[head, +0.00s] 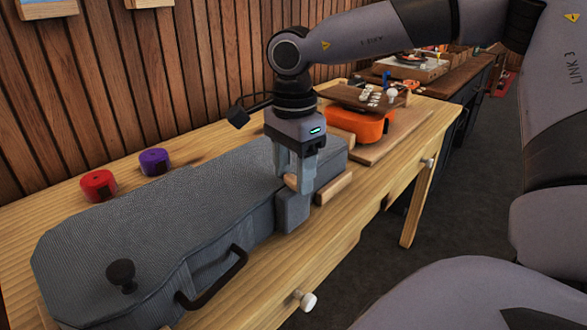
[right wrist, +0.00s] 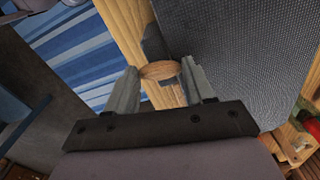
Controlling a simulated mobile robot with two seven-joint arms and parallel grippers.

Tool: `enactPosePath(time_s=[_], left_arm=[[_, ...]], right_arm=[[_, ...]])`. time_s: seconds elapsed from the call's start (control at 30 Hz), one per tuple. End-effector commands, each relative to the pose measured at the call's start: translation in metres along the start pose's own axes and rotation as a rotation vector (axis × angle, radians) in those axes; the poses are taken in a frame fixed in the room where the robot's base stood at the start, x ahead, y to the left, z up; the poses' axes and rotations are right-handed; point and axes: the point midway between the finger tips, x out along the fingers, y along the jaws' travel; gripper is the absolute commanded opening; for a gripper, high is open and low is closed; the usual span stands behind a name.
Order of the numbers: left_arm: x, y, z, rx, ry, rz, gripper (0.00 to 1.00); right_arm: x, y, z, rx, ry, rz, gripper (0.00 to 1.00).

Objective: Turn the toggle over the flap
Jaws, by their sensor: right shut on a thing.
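A grey flap (head: 292,212) hangs at the case's front side. My right gripper (head: 300,188) points down over the flap and is shut on the small wooden toggle (head: 291,182). In the right wrist view the toggle (right wrist: 160,69) sits between the two fingertips, with the grey flap (right wrist: 153,42) just beyond it. The fingers hide part of the toggle. My left gripper is not in view.
A wooden block (head: 333,188) lies beside the case. Red (head: 98,185) and purple (head: 154,161) rolls stand behind it. An orange container (head: 362,126) sits farther right on a board. The bench's front edge has white knobs (head: 305,300).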

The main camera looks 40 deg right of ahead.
Motion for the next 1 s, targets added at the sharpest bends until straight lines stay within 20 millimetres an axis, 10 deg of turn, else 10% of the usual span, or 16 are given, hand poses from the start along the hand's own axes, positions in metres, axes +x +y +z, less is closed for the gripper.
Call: enactPosePath(time_s=[0.93, 0.97, 1.0], left_arm=[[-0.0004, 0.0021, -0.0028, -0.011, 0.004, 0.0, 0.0], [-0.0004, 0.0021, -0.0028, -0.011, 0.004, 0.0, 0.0], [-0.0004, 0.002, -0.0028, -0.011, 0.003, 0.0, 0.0]], right_arm=[[-0.0004, -0.0004, -0.0001, -0.194, 0.001, -0.002, 0.23], [-0.0005, -0.0004, -0.0001, -0.194, 0.001, -0.002, 0.63], [-0.0004, -0.0004, -0.0001, -0.193, 0.001, -0.002, 0.76]])
